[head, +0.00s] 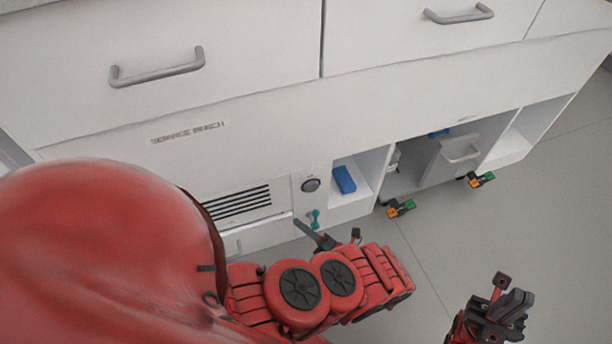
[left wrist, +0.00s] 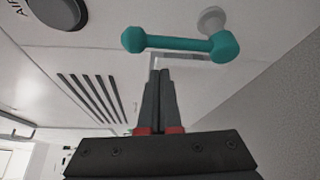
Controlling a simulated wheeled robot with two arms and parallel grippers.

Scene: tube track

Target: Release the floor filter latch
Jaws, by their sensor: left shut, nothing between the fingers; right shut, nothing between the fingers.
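The teal latch handle (head: 314,219) sits low on the white bench front, below and right of the slotted grille. In the left wrist view the teal latch handle (left wrist: 185,43) is a bar with rounded ends, lying nearly level, with its right end at a pale round mount. My left gripper (head: 300,225) is shut and empty, close to the handle. Its fingertips (left wrist: 160,72) appear just below the bar in the wrist view; I cannot tell whether they touch it. My right gripper (head: 507,297) is shut and empty over the floor at lower right.
The slotted grille (head: 236,204) and a dark round knob (head: 311,185) are beside the handle. A blue block (head: 344,180) lies in an open cubby. A grey bin (head: 450,158) and orange-green casters (head: 401,208) stand to the right. The floor at right is clear.

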